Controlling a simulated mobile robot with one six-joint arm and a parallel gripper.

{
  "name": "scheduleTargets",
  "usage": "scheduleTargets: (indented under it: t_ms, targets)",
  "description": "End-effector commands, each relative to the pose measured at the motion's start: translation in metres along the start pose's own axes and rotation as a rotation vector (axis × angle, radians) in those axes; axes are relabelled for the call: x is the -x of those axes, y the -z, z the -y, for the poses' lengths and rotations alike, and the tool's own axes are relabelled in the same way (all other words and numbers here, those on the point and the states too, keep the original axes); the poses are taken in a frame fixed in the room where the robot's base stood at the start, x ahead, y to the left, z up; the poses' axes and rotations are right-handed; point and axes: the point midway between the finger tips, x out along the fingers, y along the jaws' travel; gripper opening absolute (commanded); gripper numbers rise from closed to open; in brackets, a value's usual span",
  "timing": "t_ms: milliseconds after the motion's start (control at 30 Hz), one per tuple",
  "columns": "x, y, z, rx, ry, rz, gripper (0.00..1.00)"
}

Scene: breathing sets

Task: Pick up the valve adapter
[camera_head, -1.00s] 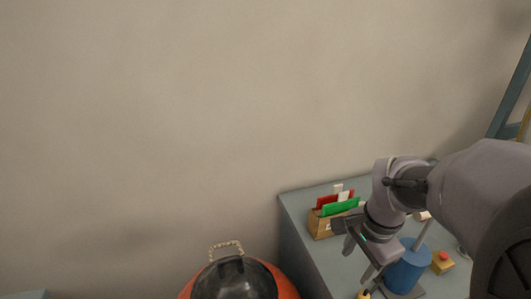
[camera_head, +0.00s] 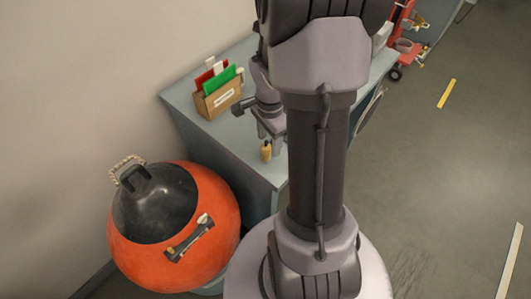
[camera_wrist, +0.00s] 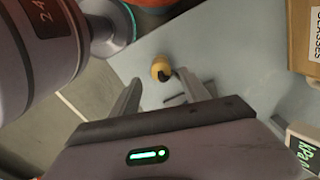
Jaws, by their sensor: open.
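A small yellow piece with a dark end, which looks like the valve adapter (camera_head: 266,151), stands near the edge of the grey-blue table. In the wrist view the yellow piece (camera_wrist: 159,67) lies just beyond and between my fingertips, with its dark end toward the right finger. My gripper (camera_wrist: 162,84) is open and empty, with a finger to each side of that line. In the head view my gripper (camera_head: 270,133) is over the table beside the yellow piece, partly hidden by my arm. I cannot tell its exact height above the table.
A cardboard box (camera_head: 219,98) with red and green folders stands on the table (camera_head: 181,96); the wrist view shows its "GLASSES" label (camera_wrist: 317,22). A device marked kPa (camera_wrist: 303,147) is close at lower right. A large orange-and-black round vessel (camera_head: 190,255) stands beside the table.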

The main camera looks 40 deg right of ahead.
Motion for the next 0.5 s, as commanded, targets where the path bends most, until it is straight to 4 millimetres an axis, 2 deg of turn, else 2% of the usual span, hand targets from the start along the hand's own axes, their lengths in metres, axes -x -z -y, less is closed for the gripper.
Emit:
scheduleTargets:
  t_ms: [233,433,500]
  targets:
    - [-0.048,-0.007,0.003,0.001,-0.002,0.001,0.54]
    - [-0.046,-0.007,0.003,0.000,0.000,0.000,0.54]
    - [-0.046,-0.007,0.003,0.000,0.000,0.000,0.40]
